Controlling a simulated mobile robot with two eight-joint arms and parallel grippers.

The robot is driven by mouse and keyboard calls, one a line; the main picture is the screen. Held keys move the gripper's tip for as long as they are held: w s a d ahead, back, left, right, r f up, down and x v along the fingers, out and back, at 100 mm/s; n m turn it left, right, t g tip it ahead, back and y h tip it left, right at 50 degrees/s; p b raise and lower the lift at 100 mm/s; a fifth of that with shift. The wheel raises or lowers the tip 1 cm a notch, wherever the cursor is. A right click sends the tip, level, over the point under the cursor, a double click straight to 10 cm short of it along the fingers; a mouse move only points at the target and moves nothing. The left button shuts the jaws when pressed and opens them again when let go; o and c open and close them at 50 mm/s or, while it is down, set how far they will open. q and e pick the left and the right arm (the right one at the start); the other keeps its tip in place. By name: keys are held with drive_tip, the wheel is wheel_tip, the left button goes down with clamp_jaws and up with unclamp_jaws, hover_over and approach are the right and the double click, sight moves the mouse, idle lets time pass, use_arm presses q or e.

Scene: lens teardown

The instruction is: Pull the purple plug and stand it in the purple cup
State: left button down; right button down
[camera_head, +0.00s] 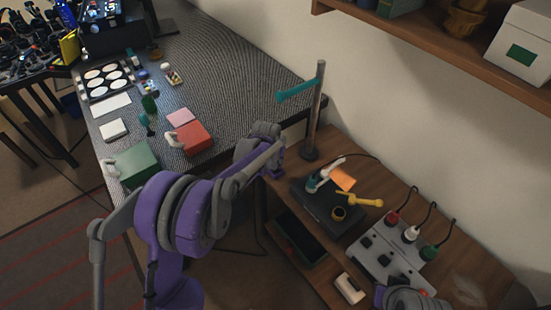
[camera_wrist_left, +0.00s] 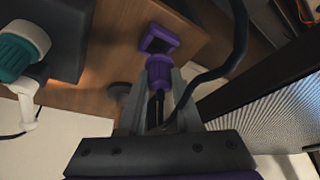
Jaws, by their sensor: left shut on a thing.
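In the left wrist view, my left gripper (camera_wrist_left: 159,78) is shut on the purple plug (camera_wrist_left: 159,66), with a black cable (camera_wrist_left: 159,108) running back between the fingers. The square, dark-centred purple cup (camera_wrist_left: 158,40) is just beyond the plug's far end. I cannot tell whether the plug touches it or is inside it. In the head view, my left arm reaches to the wooden desk's left end, beside the pole. A small purple patch (camera_head: 278,168) shows there under the wrist; I cannot tell if it is plug or cup. My right arm's wrist shows at the bottom right, its fingers out of frame.
A pole with a teal arm (camera_head: 318,105) stands on the desk. A dark tray (camera_head: 318,213) holds a teal-and-white part and yellow pieces. A grey power block (camera_head: 385,258) has red, white and green plugs. A patterned table (camera_head: 225,85) carries coloured boxes.

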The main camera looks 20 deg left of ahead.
use_arm(q)
drive_tip(key=shift+f+b, duration=1.15)
drive_tip(key=shift+f, duration=0.45)
idle(0.8)
drive_tip(key=c, duration=0.5)
unclamp_jaws()
drive_tip(key=p+v, duration=0.1)
drive_tip(key=v, duration=1)
drive_tip(key=shift+w, duration=0.1)
drive_tip(key=shift+r, duration=0.1)
drive_tip(key=shift+t, duration=0.4)
drive_tip(key=s+r+p, duration=0.3)
drive_tip(key=s+r, duration=0.1)
drive_tip(key=s, duration=0.6)
drive_tip(key=s+r+p, duration=0.4)
drive_tip(key=s, duration=0.6)
drive_tip(key=s+r+p, duration=0.3)
drive_tip(key=s+r, duration=0.1)
drive_tip(key=s, duration=0.7)
drive_tip(key=shift+a+r+p, duration=0.1)
drive_tip(key=shift+r+p, duration=0.1)
drive_tip(key=shift+p, duration=0.15)
